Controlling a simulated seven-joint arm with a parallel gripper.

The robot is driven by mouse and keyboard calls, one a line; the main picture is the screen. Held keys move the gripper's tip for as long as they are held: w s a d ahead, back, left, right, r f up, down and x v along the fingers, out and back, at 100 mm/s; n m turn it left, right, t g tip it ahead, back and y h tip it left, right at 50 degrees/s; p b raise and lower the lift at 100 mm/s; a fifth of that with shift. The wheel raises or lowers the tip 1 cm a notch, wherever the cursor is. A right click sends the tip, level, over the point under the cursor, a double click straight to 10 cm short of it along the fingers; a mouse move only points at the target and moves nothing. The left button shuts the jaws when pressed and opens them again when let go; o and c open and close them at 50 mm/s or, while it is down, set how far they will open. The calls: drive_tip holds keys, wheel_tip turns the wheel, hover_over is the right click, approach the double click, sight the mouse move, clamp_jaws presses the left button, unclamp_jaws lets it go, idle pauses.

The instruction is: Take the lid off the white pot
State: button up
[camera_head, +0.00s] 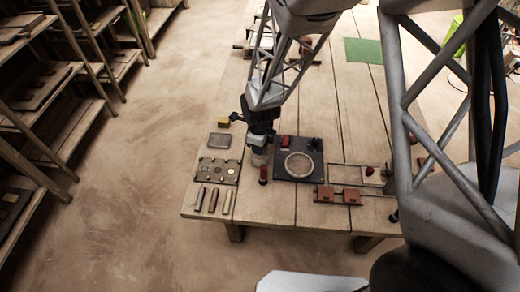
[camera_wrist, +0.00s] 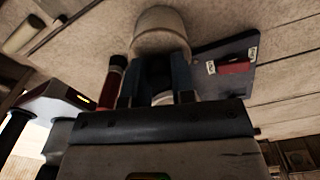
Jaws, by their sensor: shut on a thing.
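The white pot (camera_head: 259,159) stands on the wooden table in the head view, directly below my gripper (camera_head: 260,146). In the wrist view the pale pot (camera_wrist: 160,22) shows just beyond my gripper's two dark blue fingers (camera_wrist: 166,62). The fingers are closed at the top of the pot, seemingly on its lid. The fingers hide most of the lid, and I cannot tell whether it is seated on the pot or lifted clear of it.
A dark plate with a round disc (camera_head: 298,164) lies right of the pot. A small red and black cylinder (camera_head: 263,175) stands in front, close by. A tray with round pieces (camera_head: 217,170) lies left, and a yellow block (camera_head: 223,122) lies behind it.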

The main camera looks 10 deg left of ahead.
drive_tip(key=shift+r, duration=0.2)
drive_tip(key=shift+r, duration=0.9)
drive_tip(key=shift+s+d+r, duration=0.2)
drive_tip(key=shift+s+r, duration=0.15)
drive_tip(key=shift+r, duration=0.4)
drive_tip(key=s+d+r, duration=0.1)
drive_tip(key=s+d, duration=0.5)
drive_tip(key=s, duration=0.7)
drive_tip(key=shift+s+d+r, duration=0.15)
drive_tip(key=shift+s, duration=0.25)
drive_tip(key=shift+w+d, duration=0.1)
drive_tip(key=shift+d, duration=0.05)
